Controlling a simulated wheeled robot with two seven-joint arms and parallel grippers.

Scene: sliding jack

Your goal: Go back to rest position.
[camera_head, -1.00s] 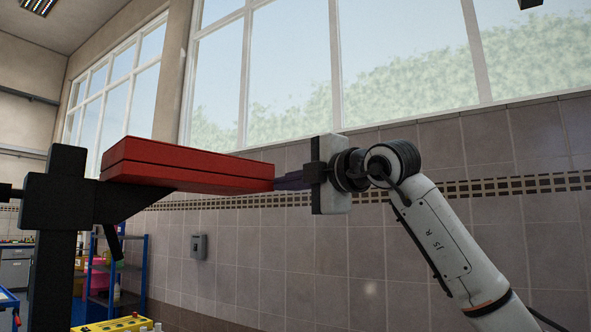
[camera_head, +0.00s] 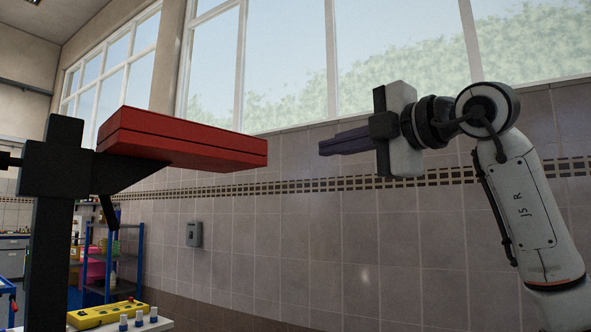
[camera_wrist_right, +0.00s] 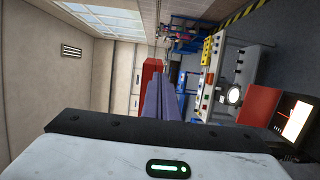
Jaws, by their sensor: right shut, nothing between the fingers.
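My right gripper (camera_head: 324,146) is in the middle right of the head view, pointing left. Its dark fingers are together with nothing between them. In the right wrist view the fingers (camera_wrist_right: 160,98) reach forward, closed. The red jack block (camera_head: 185,140) rests on the black arm of a dark stand (camera_head: 50,180) at the left of the head view. A clear gap lies between the fingertips and the red block's right end. The red block also shows beyond the fingers in the right wrist view (camera_wrist_right: 149,74). My left gripper is in neither view.
A yellow control box (camera_head: 106,314) and small knobs sit on a bench at bottom left. A blue shelf (camera_head: 125,265) stands behind the dark stand. A grey box (camera_head: 194,234) hangs on the tiled wall. The space between gripper and block is free.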

